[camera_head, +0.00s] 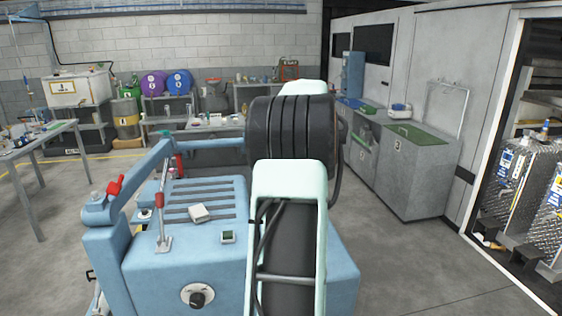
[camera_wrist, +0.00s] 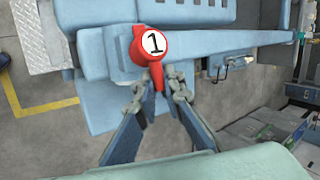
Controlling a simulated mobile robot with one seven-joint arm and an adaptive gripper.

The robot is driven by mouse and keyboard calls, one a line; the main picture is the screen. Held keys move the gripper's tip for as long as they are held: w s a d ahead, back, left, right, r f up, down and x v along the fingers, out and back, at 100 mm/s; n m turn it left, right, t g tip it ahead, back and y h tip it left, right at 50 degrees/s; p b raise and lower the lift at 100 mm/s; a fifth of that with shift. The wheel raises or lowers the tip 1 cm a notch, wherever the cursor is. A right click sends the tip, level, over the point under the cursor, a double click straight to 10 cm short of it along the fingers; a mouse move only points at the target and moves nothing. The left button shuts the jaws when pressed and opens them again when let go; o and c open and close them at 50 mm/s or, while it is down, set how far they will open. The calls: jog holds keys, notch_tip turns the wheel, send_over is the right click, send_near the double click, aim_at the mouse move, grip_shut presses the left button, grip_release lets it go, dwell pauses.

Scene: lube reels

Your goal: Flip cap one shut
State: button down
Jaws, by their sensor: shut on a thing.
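In the wrist view a red cap (camera_wrist: 139,50) bears a white disc marked "1" and sits at the left end of a light blue beam (camera_wrist: 225,47). A narrow red tab points from it towards my gripper. My gripper (camera_wrist: 159,92) has its two fingers on either side of the tab, shut on it; the fingertips hide part of its sides. I cannot tell from this view how far the cap is tilted. In the head view my arm fills the middle and my gripper cannot be made out.
A metal table (camera_head: 40,140) stands at the left. A workbench (camera_head: 205,127) with purple and blue drums lies at the back. Grey cabinets (camera_head: 425,175) line the right, beside an open bay with metal tanks (camera_head: 510,180). Bare floor (camera_head: 405,265) lies at front right.

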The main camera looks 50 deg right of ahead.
jog(key=shift+s+d+f+m+t+y+p, duration=0.2)
jog(key=shift+d+f+m+t+y+p, duration=0.1)
jog(key=shift+f+t+y, duration=0.4)
jog(key=c, duration=2)
grip_release()
jog(key=shift+a, duration=0.1)
